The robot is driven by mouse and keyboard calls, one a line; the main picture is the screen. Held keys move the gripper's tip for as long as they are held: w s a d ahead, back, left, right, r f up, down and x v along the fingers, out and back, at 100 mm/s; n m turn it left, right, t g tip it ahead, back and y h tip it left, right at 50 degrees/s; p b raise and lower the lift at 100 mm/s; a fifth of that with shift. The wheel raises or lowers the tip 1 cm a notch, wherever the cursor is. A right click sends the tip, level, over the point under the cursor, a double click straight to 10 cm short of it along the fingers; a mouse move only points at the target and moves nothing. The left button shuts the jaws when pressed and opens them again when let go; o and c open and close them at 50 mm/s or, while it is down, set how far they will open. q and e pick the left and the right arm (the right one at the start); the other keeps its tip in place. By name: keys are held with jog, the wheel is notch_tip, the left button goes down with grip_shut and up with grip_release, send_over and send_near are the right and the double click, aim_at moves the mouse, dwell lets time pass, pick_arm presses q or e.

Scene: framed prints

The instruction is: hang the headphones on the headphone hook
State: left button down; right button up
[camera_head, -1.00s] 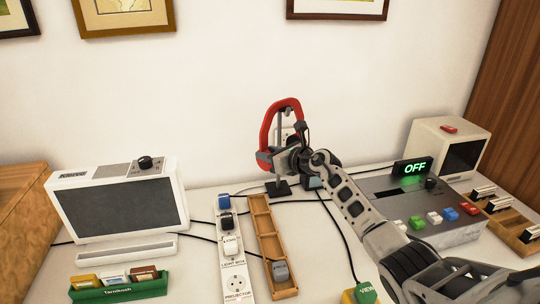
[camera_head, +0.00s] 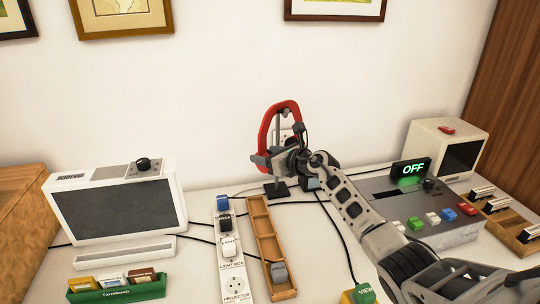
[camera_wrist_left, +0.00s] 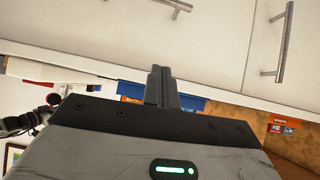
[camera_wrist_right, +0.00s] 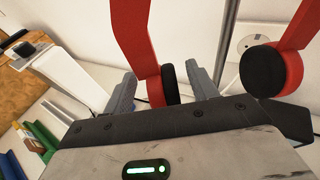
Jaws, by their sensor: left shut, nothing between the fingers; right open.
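The red headphones (camera_head: 266,130) with dark ear pads are at the headphone hook, a grey post (camera_head: 279,165) on a dark base near the back wall. The headband arches over the top of the post; I cannot tell whether it rests on it. My right gripper (camera_head: 277,157) is at the lower part of the headphones. In the right wrist view, its fingers (camera_wrist_right: 160,80) are open on either side of one red arm and its ear pad (camera_wrist_right: 170,83). The other ear pad (camera_wrist_right: 263,71) is to the right, past the post (camera_wrist_right: 229,45). My left gripper (camera_wrist_left: 161,75) is shut and empty, away from the headphones.
A grey console (camera_head: 447,232) with an OFF display stands right of the hook. A white screen unit (camera_head: 115,210) is at left. Cabinet handles (camera_wrist_left: 284,40) show in the left wrist view.

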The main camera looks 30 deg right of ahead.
jog(key=shift+s+d+r, duration=0.1)
jog(key=shift+s+d, duration=0.1)
jog(key=shift+s, duration=0.25)
jog(key=v, duration=1.5)
jog(key=shift+p, duration=0.3)
